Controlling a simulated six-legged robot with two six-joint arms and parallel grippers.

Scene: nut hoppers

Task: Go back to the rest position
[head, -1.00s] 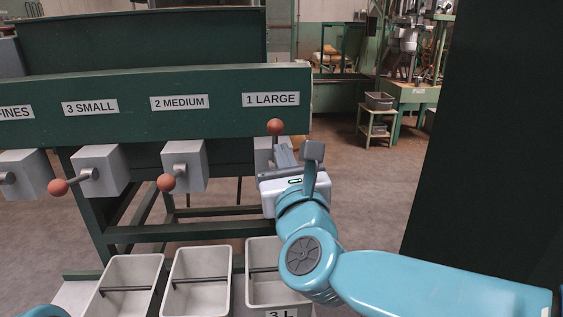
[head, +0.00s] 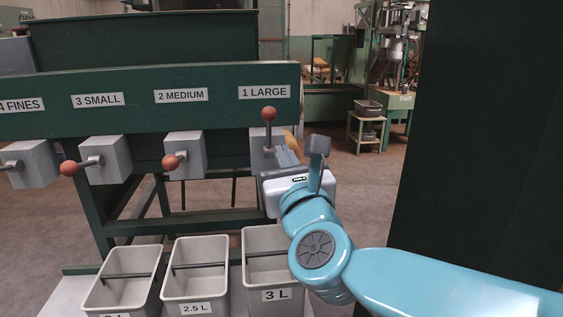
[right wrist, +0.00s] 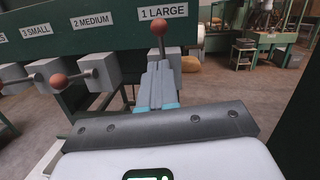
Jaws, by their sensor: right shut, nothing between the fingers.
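My right gripper (head: 284,156) is shut and empty, in front of the grey valve box (head: 258,150) under the 1 LARGE label (head: 265,92). In the right wrist view its closed fingers (right wrist: 157,82) point at that box, below the lever's red ball (right wrist: 158,28). That lever (head: 269,132) stands upright; its red ball (head: 269,113) is clear of my fingers. Whether the fingertips touch the box I cannot tell. My left gripper is not in view.
Levers with red balls under 2 MEDIUM (head: 170,162) and 3 SMALL (head: 69,168) point left. Grey bins (head: 196,290) stand below, one marked 3 L (head: 277,295). A dark green panel (head: 480,130) rises at right. Floor (head: 365,190) is open between.

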